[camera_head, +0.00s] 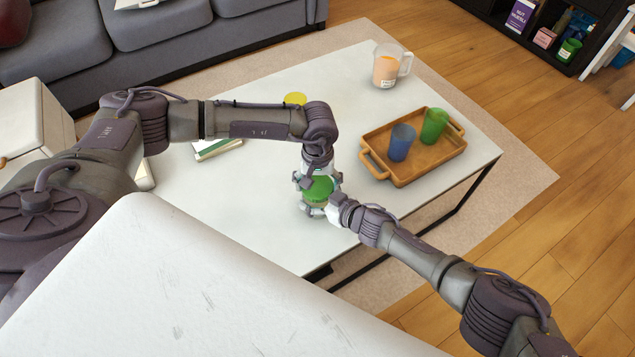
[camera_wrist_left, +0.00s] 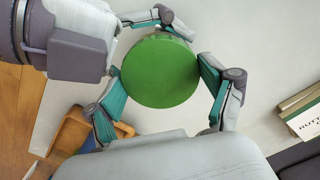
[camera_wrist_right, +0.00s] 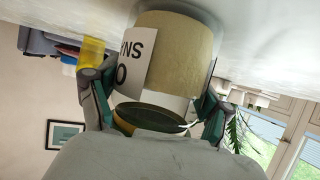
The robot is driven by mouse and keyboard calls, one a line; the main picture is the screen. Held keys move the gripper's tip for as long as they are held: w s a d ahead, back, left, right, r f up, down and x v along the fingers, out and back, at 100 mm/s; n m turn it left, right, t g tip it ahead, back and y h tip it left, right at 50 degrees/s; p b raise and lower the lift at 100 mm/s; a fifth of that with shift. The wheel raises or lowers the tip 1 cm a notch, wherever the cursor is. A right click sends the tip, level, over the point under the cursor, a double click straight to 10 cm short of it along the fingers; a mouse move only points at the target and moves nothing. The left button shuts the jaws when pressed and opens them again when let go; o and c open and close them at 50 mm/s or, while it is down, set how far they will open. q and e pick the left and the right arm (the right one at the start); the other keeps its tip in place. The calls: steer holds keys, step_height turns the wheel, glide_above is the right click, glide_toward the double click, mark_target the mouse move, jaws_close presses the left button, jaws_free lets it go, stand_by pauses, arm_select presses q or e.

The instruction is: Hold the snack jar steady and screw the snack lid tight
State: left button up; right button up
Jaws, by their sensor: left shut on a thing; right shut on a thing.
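The snack lid (camera_head: 319,190) is a round green disc on top of the snack jar (camera_head: 314,212) at the table's near edge. In the left wrist view the lid (camera_wrist_left: 160,72) sits between the teal finger pads of my left gripper (camera_wrist_left: 160,90), which is shut on it from above. My right gripper (camera_head: 338,203) reaches in from the right and is shut on the jar. In the right wrist view the clear jar (camera_wrist_right: 175,55) shows upside down, with golden contents and a white label, between the right fingers (camera_wrist_right: 152,108). The lid's seating is mostly hidden.
A wooden tray (camera_head: 402,179) with a blue cup (camera_head: 401,142) and a green cup (camera_head: 434,125) stands right of the jar. A glass mug (camera_head: 387,66) stands farther back. A yellow object (camera_head: 295,99) and a book (camera_head: 217,150) lie behind my left arm.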

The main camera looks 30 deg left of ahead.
mark_target(318, 186)
arm_select(q)
steer(key=o, duration=1.3)
steer(key=shift+r, duration=3)
step_height(318, 186, up, 12)
